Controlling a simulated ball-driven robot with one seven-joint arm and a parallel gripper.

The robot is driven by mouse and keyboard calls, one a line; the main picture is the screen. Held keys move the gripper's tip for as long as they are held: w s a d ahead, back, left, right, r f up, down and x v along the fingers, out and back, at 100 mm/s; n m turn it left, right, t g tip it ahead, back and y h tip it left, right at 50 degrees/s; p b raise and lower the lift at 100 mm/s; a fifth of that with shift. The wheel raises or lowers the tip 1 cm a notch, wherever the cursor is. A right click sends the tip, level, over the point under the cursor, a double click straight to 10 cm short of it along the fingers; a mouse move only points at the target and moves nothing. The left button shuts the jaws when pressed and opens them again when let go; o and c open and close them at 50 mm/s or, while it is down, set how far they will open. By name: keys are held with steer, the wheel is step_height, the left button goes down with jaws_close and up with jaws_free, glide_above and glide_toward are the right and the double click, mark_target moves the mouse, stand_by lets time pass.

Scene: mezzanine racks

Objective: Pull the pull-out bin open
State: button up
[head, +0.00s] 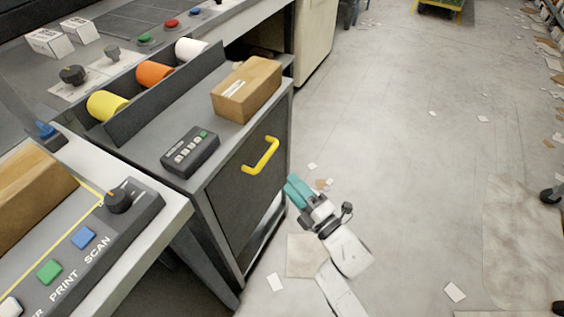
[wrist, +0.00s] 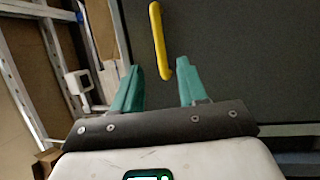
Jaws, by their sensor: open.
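The pull-out bin (head: 232,200) is a dark grey front panel on the side of a grey cabinet. It looks closed, flush with the cabinet. A yellow bar handle (head: 261,156) is fixed to its upper part. My gripper (head: 297,190) has teal fingers and is in front of the panel, lower and to the right of the handle. In the wrist view my gripper (wrist: 157,85) is open and empty. The yellow handle (wrist: 158,40) shows there just beyond the fingertips, between them but nearer the right finger. The dark panel (wrist: 230,55) fills the upper right.
On the cabinet top are a cardboard box (head: 247,90), a dark remote-like keypad (head: 190,150) and a rack of coloured rolls (head: 154,75). A control panel (head: 75,245) with buttons stands at the lower left. Open floor (head: 420,150) with scattered paper lies to the right.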

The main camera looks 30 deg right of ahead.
steer(key=x, duration=1)
steer(key=shift+b, duration=0.35)
steer(key=shift+r, duration=0.1)
jaws_close()
